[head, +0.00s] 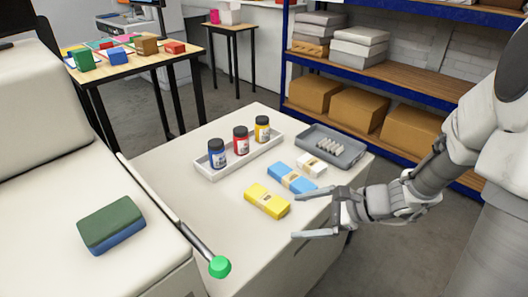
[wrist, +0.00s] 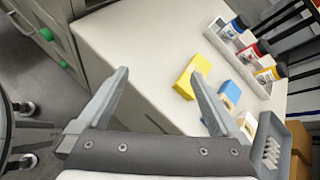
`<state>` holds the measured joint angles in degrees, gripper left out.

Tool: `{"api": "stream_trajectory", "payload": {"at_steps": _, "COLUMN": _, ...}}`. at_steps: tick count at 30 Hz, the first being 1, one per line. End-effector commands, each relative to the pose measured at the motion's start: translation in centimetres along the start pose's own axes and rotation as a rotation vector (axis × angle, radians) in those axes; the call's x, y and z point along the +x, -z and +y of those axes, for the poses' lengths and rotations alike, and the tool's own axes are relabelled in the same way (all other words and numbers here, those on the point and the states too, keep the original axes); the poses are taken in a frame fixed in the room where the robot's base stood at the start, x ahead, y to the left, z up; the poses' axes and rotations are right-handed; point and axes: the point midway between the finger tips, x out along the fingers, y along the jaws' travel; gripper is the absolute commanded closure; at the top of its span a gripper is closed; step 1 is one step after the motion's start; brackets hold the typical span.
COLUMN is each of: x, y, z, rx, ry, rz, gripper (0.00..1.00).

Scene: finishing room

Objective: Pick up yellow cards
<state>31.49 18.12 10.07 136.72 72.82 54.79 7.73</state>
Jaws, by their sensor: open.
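The yellow cards (head: 267,200) are a banded yellow pack lying flat on the white worktop (head: 165,165), nearest the front edge. They also show in the wrist view (wrist: 191,77), partly behind one finger. A blue pack (head: 291,178) and a smaller white pack (head: 312,164) lie beyond them, to the right. My gripper (head: 318,213) is open and empty, to the right of the yellow cards and apart from them. In the wrist view the fingers (wrist: 160,80) are spread wide, with bare worktop between them.
A white tray (head: 208,175) holds blue, red and yellow jars behind the packs. A grey tray (head: 345,158) with small pale pieces stands at right. A green-knobbed lever (head: 220,266) juts out at the front left. A green and blue pad (head: 111,224) lies on the machine.

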Motion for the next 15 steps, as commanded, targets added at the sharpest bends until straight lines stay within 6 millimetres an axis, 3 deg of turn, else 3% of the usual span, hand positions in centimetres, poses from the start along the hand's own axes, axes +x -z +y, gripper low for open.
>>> {"api": "stream_trajectory", "payload": {"at_steps": 1, "x": 0.7, "y": 2.0, "z": -0.3, "rx": 0.107, "ry": 0.048, "rz": -0.032, "gripper": 0.00}}
{"api": "stream_trajectory", "payload": {"at_steps": 6, "x": 1.3, "y": 6.2, "z": -2.0, "rx": 0.378, "ry": 0.199, "rz": -0.115, "gripper": 0.00}}
{"api": "stream_trajectory", "payload": {"at_steps": 11, "x": 1.4, "y": 8.6, "z": -2.9, "rx": 0.516, "ry": 0.284, "rz": -0.156, "gripper": 0.00}}
{"api": "stream_trajectory", "payload": {"at_steps": 15, "x": 1.9, "y": 9.3, "z": -3.2, "rx": 0.559, "ry": 0.310, "rz": -0.169, "gripper": 0.00}}
